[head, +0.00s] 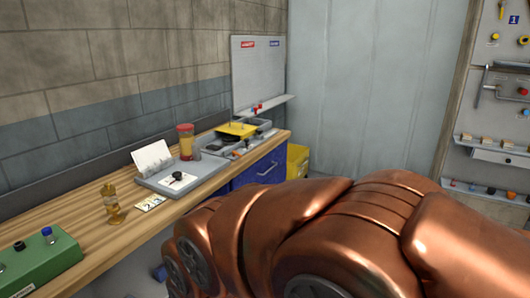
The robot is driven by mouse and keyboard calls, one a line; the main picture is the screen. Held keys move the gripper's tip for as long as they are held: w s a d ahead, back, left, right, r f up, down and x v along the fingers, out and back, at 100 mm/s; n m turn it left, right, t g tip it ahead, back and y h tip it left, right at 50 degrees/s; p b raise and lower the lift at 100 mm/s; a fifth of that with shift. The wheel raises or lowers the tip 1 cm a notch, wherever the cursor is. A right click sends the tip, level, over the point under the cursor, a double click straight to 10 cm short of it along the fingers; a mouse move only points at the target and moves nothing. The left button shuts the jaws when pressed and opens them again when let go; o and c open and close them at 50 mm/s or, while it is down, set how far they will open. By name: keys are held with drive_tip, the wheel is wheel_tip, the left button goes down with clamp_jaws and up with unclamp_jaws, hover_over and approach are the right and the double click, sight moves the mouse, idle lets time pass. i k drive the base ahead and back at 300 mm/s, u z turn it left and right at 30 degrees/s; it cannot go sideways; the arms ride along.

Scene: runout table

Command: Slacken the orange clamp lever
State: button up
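I cannot make out an orange clamp lever in the head view. My copper-coloured arm fills the lower middle and right of the picture and hides what lies behind it. My gripper is not in view. The wooden bench (75,222) runs along the wall on the left. On it stand a small amber object (113,205) and an orange container with a red top (186,143), neither of which shows a lever.
A green box (45,268) with knobs sits at the near left. A grey tray (205,175) and a yellow item (236,129) are farther along. A blue drawer (265,170) and yellow bin (298,160) are below. A tool board (505,60) hangs at right.

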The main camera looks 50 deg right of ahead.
sight(234, 153)
drive_tip(key=z, duration=1.2)
drive_tip(key=k, duration=0.65)
drive_tip(key=u, duration=0.45)
drive_tip(key=i, duration=1.25)
drive_tip(key=z, duration=0.6)
drive_tip(key=i, duration=0.55)
